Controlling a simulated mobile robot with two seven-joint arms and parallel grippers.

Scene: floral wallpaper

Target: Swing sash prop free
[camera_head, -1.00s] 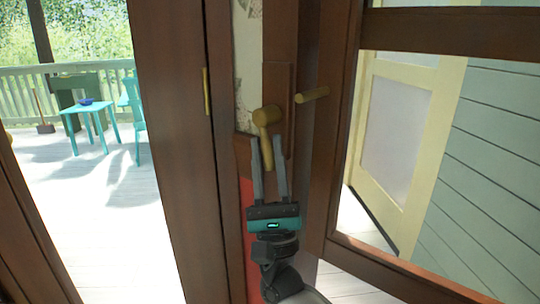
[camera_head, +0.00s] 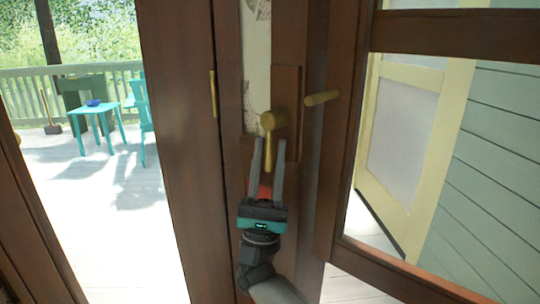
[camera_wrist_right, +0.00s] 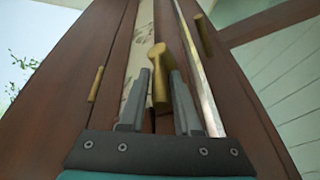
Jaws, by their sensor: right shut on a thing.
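The sash prop appears to be the brass lever (camera_head: 269,146) with a round knob top, hanging down on the brown wooden frame in the head view. It also shows in the wrist view (camera_wrist_right: 158,80), standing between the fingers. My right gripper (camera_head: 268,145) comes up from below, one finger on each side of the lever, and is shut on it. In the wrist view the right gripper (camera_wrist_right: 156,95) has its fingertips by the lever; exact contact is hard to see. My left gripper is not in view.
A brass peg (camera_head: 321,98) juts from the frame to the right of the lever. A glazed brown sash (camera_head: 345,130) stands at the right. A brass hinge-like strip (camera_head: 212,93) is on the left post. A deck with a turquoise table (camera_head: 97,108) shows beyond the opening.

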